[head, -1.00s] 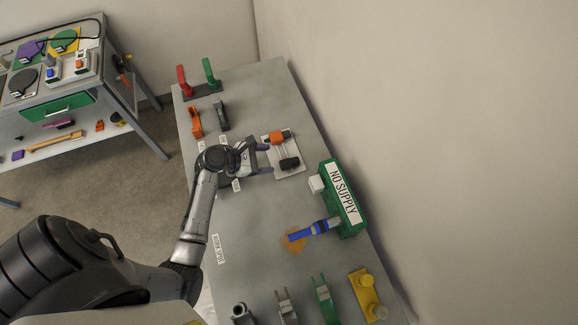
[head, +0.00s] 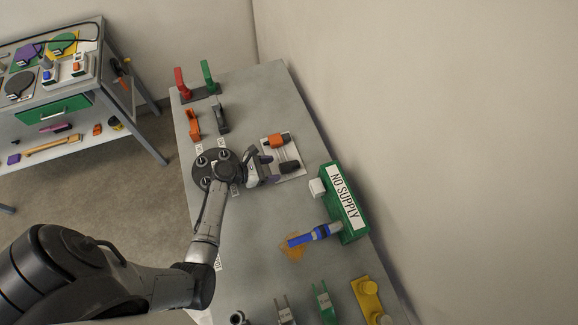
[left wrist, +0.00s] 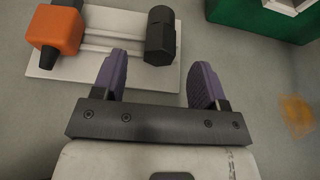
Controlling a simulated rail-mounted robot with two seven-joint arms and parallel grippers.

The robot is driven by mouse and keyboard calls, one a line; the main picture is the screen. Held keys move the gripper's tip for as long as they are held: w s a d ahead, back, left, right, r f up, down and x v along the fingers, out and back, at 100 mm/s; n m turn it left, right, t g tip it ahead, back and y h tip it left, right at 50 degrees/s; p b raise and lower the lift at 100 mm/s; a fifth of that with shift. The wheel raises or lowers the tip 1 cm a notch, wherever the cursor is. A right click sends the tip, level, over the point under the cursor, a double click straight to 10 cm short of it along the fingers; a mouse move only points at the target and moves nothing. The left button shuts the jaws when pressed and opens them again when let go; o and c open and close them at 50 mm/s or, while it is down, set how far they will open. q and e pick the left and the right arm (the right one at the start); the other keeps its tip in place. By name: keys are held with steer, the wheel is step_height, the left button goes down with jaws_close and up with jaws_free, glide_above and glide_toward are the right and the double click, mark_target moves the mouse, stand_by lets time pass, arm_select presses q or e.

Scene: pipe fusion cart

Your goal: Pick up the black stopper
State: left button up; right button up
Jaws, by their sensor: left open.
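The black stopper (head: 289,167) lies on the near end of a pale plate (head: 296,176) on the grey bench. It also shows in the left wrist view (left wrist: 161,36), at the top, ahead of the fingers. My left gripper (head: 269,166) is open and empty, just left of the stopper in the head view. In the left wrist view its two purple fingers (left wrist: 158,75) stand apart, with the stopper sideways between their lines; I see no contact. My right gripper is not in view.
A green NO SUPPLY box (head: 341,202) with a blue-handled valve (head: 313,235) stands nearer on the bench. Orange (head: 194,124) and dark (head: 220,118) clamps stand beyond. A wall closes the right side.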

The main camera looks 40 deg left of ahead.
mark_target(280, 168)
arm_select(q)
steer(key=x, duration=0.5)
steer(key=shift+w+d+f, duration=0.15)
steer(key=shift+w+d, duration=0.05)
steer(key=shift+w, duration=0.1)
steer(key=c, duration=1)
